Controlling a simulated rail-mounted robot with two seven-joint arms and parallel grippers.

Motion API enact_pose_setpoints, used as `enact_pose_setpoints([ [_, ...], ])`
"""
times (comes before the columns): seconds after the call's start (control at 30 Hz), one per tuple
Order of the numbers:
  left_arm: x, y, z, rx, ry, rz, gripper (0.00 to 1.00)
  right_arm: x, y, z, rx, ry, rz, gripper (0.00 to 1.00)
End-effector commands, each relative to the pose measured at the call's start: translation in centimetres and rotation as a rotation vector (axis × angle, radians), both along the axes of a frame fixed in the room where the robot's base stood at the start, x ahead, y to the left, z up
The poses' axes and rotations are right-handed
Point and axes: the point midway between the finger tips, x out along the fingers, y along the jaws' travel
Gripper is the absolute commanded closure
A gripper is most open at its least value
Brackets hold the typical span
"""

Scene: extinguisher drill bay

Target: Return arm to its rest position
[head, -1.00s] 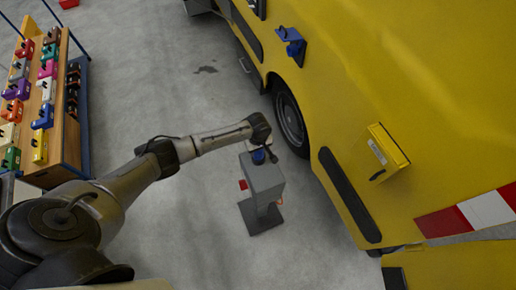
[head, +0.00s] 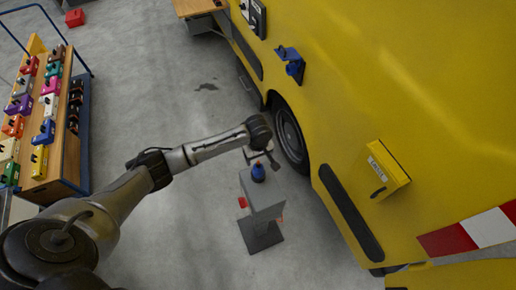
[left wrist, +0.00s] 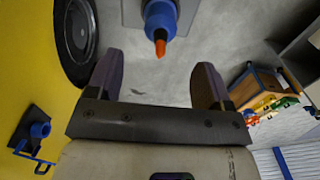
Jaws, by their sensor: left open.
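My left arm comes in from the left in the head view, and its gripper (head: 262,158) is beside the top of a grey stand (head: 262,190). The gripper is open. A blue item with an orange tip (head: 258,173) stands on the stand. In the left wrist view the open fingers (left wrist: 156,82) have nothing between them, and the blue item (left wrist: 160,20) is ahead of them, apart from the fingertips. My right gripper is not in view.
A yellow vehicle (head: 400,90) fills the right, with a black wheel (head: 289,133) near my gripper, a blue bracket (head: 291,62) and a yellow box (head: 386,170) on its side. A cart (head: 62,140) with several coloured blocks stands at left.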

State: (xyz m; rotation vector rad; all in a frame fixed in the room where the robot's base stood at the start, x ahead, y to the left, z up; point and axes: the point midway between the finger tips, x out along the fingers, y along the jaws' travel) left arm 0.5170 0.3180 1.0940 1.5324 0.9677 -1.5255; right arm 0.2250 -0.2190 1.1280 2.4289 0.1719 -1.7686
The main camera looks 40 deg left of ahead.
Motion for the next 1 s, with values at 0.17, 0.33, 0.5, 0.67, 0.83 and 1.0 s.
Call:
enact_pose_setpoints([
  [0.17, 0.0, 0.0, 3.0, 0.000, -0.002, 0.000, 0.26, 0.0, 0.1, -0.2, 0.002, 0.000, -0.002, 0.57],
  [0.33, 0.1, 0.0, 4.8, -0.001, -0.002, 0.000, 0.26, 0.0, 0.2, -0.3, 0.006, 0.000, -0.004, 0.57],
  [0.5, 0.0, 0.0, 5.5, 0.000, 0.000, 0.000, 0.26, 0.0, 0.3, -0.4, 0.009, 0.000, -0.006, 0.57],
  [0.67, 0.0, 0.0, 5.7, 0.000, 0.000, 0.000, 0.26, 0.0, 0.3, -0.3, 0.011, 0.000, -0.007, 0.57],
  [0.83, 0.0, 0.0, 5.7, 0.000, 0.000, -0.054, 0.26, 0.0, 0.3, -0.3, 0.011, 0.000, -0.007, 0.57],
  [1.0, 0.2, 0.0, 5.7, 0.004, -0.013, -0.335, 0.26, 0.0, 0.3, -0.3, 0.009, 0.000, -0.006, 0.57],
])
